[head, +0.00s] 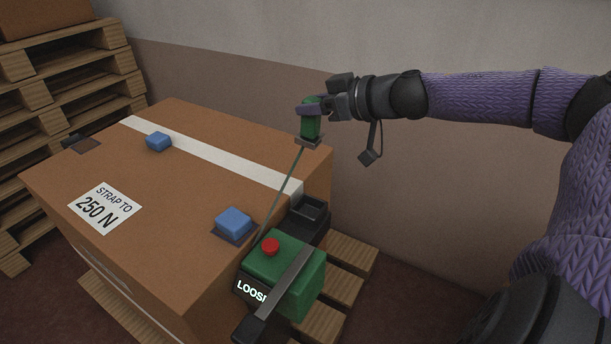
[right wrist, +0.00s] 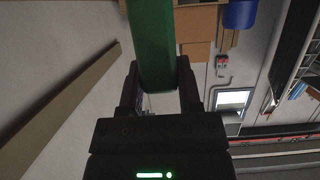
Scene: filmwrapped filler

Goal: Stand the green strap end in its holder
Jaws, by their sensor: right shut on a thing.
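The green strap end (head: 311,122) is a green block with a thin green strap (head: 281,193) running down from it to the green tensioner (head: 284,270) at the box's right side. My right gripper (head: 312,107) is shut on the strap end and holds it above the box's far right corner. In the right wrist view the green strap end (right wrist: 152,40) runs between the two fingers. A black open-topped holder (head: 307,212) sits beside the box, just behind the tensioner, below and apart from the gripper. My left gripper is not in view.
The cardboard box (head: 150,222) stands on a wooden pallet (head: 345,257). It bears a "STRAP TO 250 N" label (head: 104,208), a white tape band and blue blocks (head: 158,141) (head: 234,222). The tensioner has a red button (head: 271,246) and a screen reading "LOOS". Stacked pallets (head: 70,95) stand left.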

